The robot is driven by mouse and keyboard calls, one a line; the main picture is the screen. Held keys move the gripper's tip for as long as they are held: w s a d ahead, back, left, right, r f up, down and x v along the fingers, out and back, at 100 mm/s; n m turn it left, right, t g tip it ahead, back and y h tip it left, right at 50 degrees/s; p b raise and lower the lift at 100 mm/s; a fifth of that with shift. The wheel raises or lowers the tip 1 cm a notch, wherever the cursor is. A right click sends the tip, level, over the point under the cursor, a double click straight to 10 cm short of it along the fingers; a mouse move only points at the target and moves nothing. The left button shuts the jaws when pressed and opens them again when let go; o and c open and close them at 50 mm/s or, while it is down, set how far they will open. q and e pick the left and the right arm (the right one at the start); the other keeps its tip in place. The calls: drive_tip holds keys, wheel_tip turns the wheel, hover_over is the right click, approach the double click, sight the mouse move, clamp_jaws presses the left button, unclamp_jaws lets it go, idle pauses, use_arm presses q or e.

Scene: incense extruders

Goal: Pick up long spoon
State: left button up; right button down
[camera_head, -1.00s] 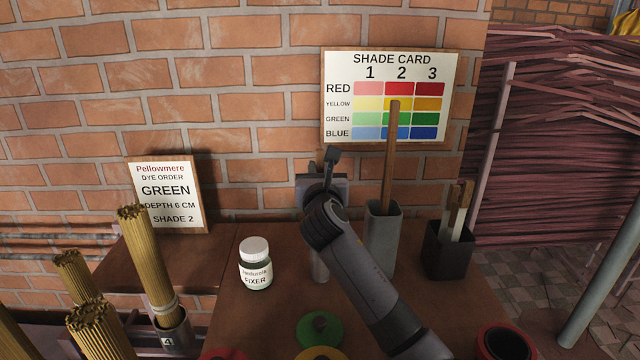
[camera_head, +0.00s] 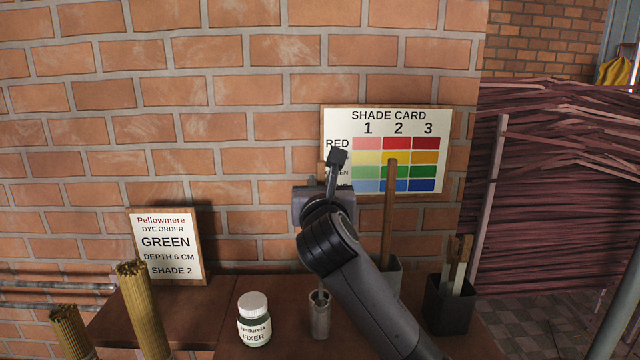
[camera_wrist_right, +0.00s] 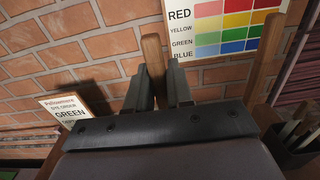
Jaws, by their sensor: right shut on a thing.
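My right gripper (camera_head: 315,205) is above the grey metal cup (camera_head: 319,318), in front of the brick wall. In the right wrist view, its two fingers (camera_wrist_right: 159,88) are shut on an upright wooden handle (camera_wrist_right: 152,56), which I take for the long spoon. In the head view my gripper and arm hide most of this handle. A thin piece of it (camera_head: 321,287) shows just over the cup's mouth. Its lower end is hidden, so I cannot tell how deep it reaches. My left gripper is not in view.
A tall wooden stick (camera_head: 388,215) stands in a grey square holder (camera_head: 395,275) just right of my arm. A dark holder (camera_head: 449,305) with several tools is farther right. A fixer jar (camera_head: 254,322) stands left of the cup. The wall is close behind.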

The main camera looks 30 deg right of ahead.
drive_tip(key=v, duration=1.4)
